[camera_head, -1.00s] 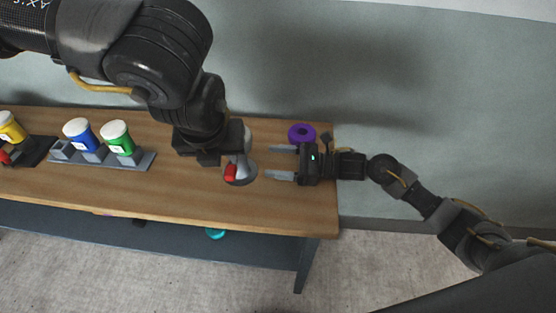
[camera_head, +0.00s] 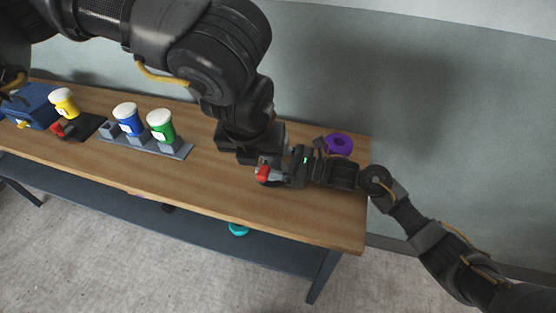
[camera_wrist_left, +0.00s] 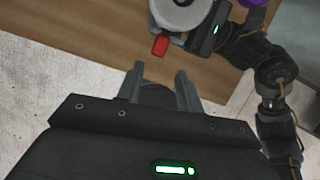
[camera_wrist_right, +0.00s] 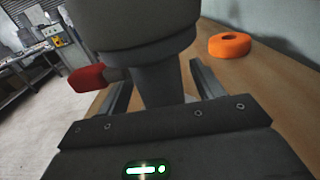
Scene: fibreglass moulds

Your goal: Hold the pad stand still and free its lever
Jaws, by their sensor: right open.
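The pad stand has a pale round top (camera_wrist_left: 180,12) in the left wrist view and a dark grey column (camera_wrist_right: 157,85) in the right wrist view. Its red lever (camera_head: 263,173) sticks out to the side and also shows in both wrist views (camera_wrist_left: 160,46) (camera_wrist_right: 88,78). My right gripper (camera_wrist_right: 157,80) is open, with its fingers on either side of the column. I cannot tell whether they touch it. My left gripper (camera_wrist_left: 158,72) is open and empty, a little apart from the lever. In the head view, my left arm and right gripper hide much of the stand.
A purple ring (camera_head: 339,144) lies behind my right gripper. An orange ring (camera_wrist_right: 229,45) lies beyond the stand. Green (camera_head: 161,124), blue (camera_head: 128,118) and yellow (camera_head: 64,102) tubs stand to the left, near a blue box (camera_head: 34,105). The table front is clear.

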